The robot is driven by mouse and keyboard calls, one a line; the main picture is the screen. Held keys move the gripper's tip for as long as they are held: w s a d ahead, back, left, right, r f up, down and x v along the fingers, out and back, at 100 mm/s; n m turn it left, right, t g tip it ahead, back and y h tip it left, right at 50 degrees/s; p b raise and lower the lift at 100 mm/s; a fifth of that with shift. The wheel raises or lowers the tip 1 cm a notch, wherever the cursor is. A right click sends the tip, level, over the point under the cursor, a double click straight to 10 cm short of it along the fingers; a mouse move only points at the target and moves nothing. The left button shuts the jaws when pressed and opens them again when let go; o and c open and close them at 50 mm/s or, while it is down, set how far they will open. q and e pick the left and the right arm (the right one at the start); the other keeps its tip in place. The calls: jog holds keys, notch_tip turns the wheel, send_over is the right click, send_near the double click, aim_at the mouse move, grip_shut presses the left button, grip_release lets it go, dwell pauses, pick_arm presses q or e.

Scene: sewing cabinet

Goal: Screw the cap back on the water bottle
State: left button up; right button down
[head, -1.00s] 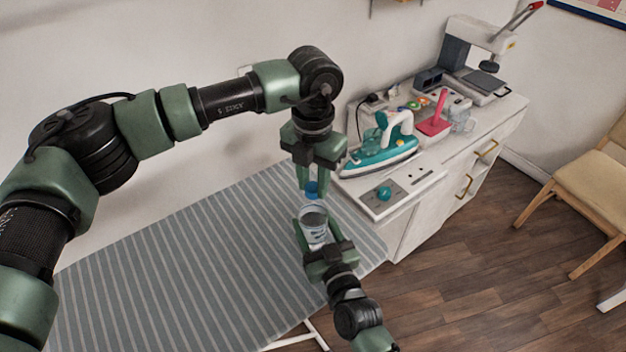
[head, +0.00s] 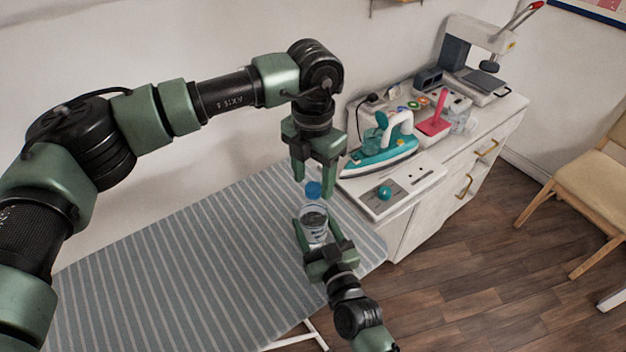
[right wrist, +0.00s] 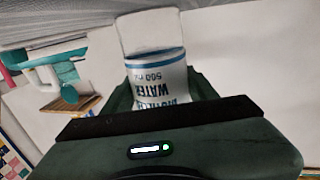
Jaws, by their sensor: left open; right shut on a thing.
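The clear water bottle (head: 314,222) stands roughly upright above the striped ironing board. My right gripper (head: 318,236) is shut on its body from the near side. In the right wrist view the bottle (right wrist: 158,78) shows its white label with blue "WATER" lettering upside down. The blue cap (head: 313,190) is at the top of the bottle, in line with its neck. I cannot tell how far it is seated or threaded. My left gripper (head: 312,184) is open above the bottle, fingers pointing down, one on each side of the cap. The cap does not show in the right wrist view.
The striped ironing board (head: 190,265) is clear. A wooden chair (head: 590,180) stands at right.

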aim_at(319, 234)
pick_arm(q)
notch_tip(319, 234, up, 11)
dwell(0.3)
pick_arm(e)
jog(key=shift+c, duration=1.9)
grip_release()
jog(key=b+v, duration=0.1)
jog(key=v, duration=0.5)
jog(key=shift+s+d+f, duration=0.15)
jog(key=shift+s, duration=0.15)
pick_arm(q)
jog(key=shift+f+b, duration=0.3)
jog(key=shift+f, duration=0.5)
pick_arm(e)
jog(key=shift+s+d, duration=0.2)
jog(key=shift+s, duration=0.35)
